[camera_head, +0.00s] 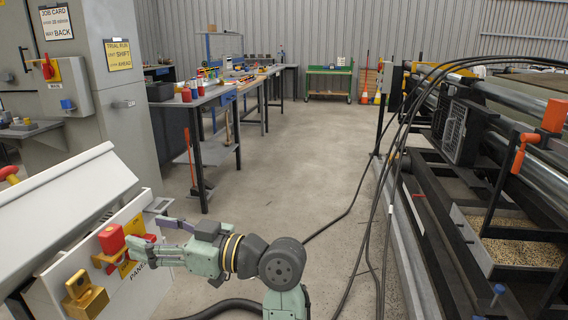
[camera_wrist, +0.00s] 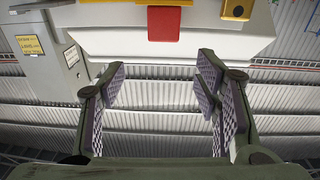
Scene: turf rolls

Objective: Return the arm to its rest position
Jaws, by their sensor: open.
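My gripper (camera_head: 152,238) is at the lower left in the head view, at the end of my green-grey arm. It points left, close to the front of a white panel (camera_head: 75,225) with a red knob (camera_head: 111,239) on a yellow mount. In the wrist view my gripper (camera_wrist: 158,95) has its two patterned pads wide apart with nothing between them. The red knob (camera_wrist: 164,24) shows beyond the pads at the top of the wrist view. Whether a finger touches the knob cannot be told.
A yellow padlock-like block (camera_head: 86,296) sits on the panel below the knob. A grey cabinet (camera_head: 125,95) and workbenches (camera_head: 205,105) stand behind. Black cables (camera_head: 385,170) hang before the machine (camera_head: 480,170) on the right. The middle floor (camera_head: 290,150) is clear.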

